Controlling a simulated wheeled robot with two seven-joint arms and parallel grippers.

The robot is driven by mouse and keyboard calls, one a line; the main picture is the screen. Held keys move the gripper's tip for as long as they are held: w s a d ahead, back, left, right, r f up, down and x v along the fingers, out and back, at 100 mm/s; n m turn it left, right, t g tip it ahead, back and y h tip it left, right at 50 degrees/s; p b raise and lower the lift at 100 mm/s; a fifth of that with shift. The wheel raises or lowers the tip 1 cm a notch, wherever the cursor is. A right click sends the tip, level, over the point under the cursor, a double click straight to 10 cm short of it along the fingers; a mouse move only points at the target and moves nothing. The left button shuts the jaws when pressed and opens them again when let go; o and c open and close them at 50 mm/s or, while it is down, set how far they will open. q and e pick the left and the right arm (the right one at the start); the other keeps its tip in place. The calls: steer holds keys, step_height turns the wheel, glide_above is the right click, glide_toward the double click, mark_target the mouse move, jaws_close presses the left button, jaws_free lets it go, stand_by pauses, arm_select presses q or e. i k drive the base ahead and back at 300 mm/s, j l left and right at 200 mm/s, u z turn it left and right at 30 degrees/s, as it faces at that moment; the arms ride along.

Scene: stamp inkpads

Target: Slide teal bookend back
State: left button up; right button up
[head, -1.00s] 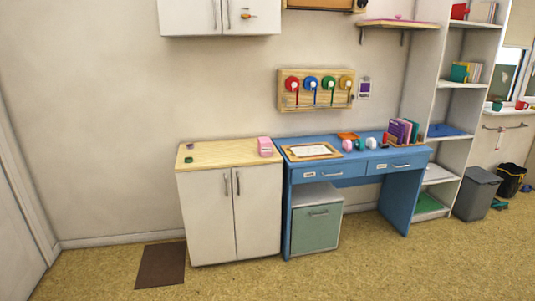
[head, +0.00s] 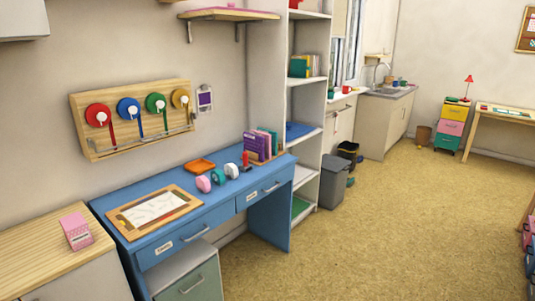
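A teal-green upright piece (head: 299,68) stands at the left end of a short row of books (head: 314,65) on a shelf of the tall white shelving unit (head: 313,110). It looks like the teal bookend, but it is too small to be sure. Purple and teal books (head: 261,145) also stand in a wooden holder at the back right of the blue desk (head: 200,222). Neither of my grippers is in view.
The desk holds a framed drawing board (head: 153,212), an orange tray (head: 200,166) and several tape rolls (head: 218,176). A grey bin (head: 334,182) stands beside the shelving. The floor (head: 400,230) in front is open.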

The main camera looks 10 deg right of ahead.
mark_target(299, 68)
steer(key=i+l+z, duration=0.2)
steer(key=i+z, duration=1)
steer(key=i+u, duration=0.3)
steer(key=i, duration=0.2)
steer(key=i+l+u, duration=0.1)
steer(key=i+u, duration=0.2)
steer(key=i, duration=0.15)
steer(key=i+l+u, duration=0.3)
steer(key=i, duration=0.15)
steer(key=i+l+u, duration=0.3)
steer(key=i, duration=0.15)
